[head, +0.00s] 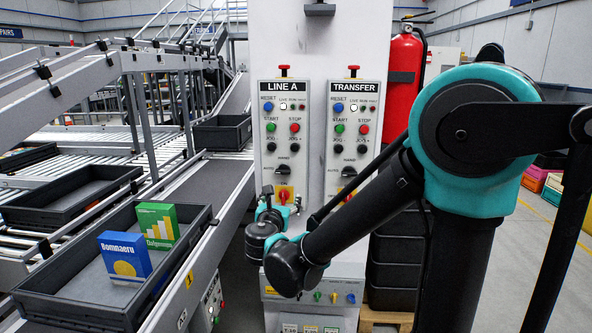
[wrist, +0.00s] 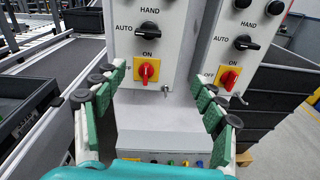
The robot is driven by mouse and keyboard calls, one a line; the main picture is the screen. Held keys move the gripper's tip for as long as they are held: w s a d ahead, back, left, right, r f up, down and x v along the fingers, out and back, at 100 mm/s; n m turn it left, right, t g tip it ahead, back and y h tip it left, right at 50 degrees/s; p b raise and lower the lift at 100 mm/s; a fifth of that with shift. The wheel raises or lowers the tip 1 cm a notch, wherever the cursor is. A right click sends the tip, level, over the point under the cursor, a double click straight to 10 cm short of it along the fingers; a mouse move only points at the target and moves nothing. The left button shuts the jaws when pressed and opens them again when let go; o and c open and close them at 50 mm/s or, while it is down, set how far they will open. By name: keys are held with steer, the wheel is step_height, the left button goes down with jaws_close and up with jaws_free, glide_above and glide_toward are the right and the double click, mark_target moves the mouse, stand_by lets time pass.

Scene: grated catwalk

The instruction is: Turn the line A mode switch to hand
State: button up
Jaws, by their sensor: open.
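The LINE A panel (head: 258,140) is on the left of a grey cabinet. Its mode switch (head: 283,170) is a black knob low on the panel, with AUTO at its left and HAND above. In the wrist view the mode switch (wrist: 147,29) is near the top, its handle roughly level, on the AUTO side. My gripper (head: 268,212) is in front of and below the panel's bottom. In the wrist view my gripper (wrist: 162,85) is open and empty, its green-padded fingers spread apart, below the knob and not touching it.
A red-and-yellow ON/OFF switch (wrist: 147,71) sits just below the mode switch, between the fingers' directions. The similar TRANSFER panel (head: 352,130) is to the right with its own mode knob (wrist: 244,43). A conveyor with a tray (head: 75,300) runs at left.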

mark_target(282, 172)
steer(key=shift+n+t+y, duration=0.3)
steer(key=shift+n, duration=0.5)
steer(key=w, duration=0.6)
steer(key=w+a+r, duration=0.1)
steer(key=w, duration=1)
steer(key=shift+w+a+r, duration=0.15)
steer(key=shift+w, duration=0.2)
steer(key=c, duration=1.2)
